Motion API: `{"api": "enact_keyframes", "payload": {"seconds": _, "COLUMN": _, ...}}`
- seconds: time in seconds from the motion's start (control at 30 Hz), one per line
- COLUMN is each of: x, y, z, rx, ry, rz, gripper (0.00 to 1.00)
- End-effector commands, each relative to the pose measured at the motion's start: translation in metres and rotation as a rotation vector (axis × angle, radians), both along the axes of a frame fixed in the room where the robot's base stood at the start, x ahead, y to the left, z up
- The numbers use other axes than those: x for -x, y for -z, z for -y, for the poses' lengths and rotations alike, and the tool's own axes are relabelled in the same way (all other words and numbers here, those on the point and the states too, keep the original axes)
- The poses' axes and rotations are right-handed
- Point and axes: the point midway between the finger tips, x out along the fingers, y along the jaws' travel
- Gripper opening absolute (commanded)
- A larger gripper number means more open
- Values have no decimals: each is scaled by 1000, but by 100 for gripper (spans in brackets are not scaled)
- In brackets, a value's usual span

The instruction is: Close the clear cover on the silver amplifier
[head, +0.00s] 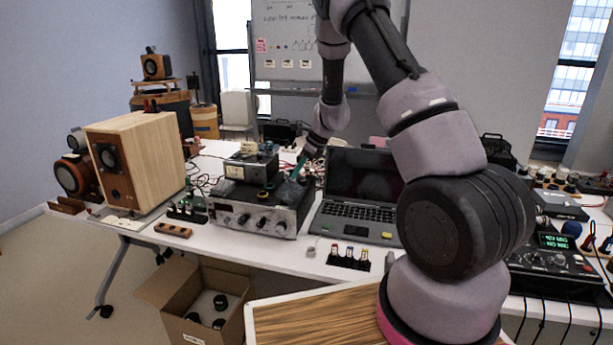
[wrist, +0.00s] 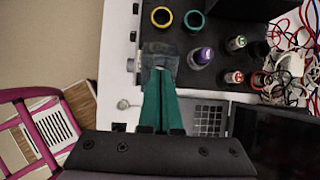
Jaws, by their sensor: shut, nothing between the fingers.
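The silver amplifier (head: 250,217) stands on the white table, its knobbed front facing me. A small greyish see-through piece, perhaps the clear cover (head: 289,192), is at its right end; I cannot tell its hinge or how far it is open. It also shows in the wrist view (wrist: 159,50), right at my fingertips. My gripper (head: 299,172) comes down from above at the amplifier's right end. Its teal fingers (wrist: 158,73) are shut together with nothing between them. They touch or nearly touch the see-through piece; I cannot tell which.
A laptop (head: 358,189) stands open close to the amplifier's right. A smaller black unit (head: 250,168) sits on top of the amplifier. A wooden speaker (head: 140,160) stands to the left. Small bottles (head: 349,257) stand in front. Loose cables lie behind.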

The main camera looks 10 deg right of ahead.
Motion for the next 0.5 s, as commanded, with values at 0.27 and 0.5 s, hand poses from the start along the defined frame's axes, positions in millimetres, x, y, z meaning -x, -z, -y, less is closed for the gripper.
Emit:
{"api": "enact_keyframes", "payload": {"seconds": 0.27, "x": -17, "y": 2, "z": -32, "rx": 227, "ry": -9, "rz": -126, "gripper": 0}}
{"api": "enact_keyframes", "payload": {"seconds": 0.5, "x": -28, "y": 7, "z": -48, "rx": 296, "ry": 2, "rz": -174, "gripper": 0}}
